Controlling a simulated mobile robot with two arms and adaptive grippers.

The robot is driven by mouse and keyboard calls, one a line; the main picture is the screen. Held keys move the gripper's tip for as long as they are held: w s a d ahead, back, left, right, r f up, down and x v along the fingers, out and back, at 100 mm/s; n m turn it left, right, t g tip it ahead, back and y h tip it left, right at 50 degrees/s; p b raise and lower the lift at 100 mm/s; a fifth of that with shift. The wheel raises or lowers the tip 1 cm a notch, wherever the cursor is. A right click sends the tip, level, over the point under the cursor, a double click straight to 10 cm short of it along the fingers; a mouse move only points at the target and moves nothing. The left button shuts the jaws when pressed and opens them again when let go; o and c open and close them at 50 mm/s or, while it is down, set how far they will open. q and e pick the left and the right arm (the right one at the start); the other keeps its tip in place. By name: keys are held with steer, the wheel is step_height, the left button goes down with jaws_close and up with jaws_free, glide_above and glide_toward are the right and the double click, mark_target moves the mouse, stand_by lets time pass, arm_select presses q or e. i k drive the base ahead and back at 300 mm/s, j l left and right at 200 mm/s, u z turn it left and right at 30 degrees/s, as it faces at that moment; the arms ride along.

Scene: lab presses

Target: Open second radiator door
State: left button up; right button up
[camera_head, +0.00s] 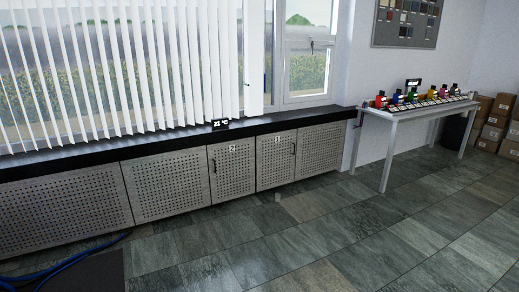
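The radiator cover is a row of light grey perforated panels under a black sill. The door marked 2 (236,172) is shut and has a dark vertical handle (214,165) at its left edge. To its right, the door marked 1 (277,160) is also shut, with a dark handle (293,148) near its right edge. Neither of my grippers shows in the head view.
Plain perforated panels (165,186) continue to the left. A white table (398,119) with colourful bottles stands at the right, with cardboard boxes (497,122) beyond it. Blue hoses (70,262) lie at the lower left.

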mark_target(231, 164)
steer(key=i, duration=2.3)
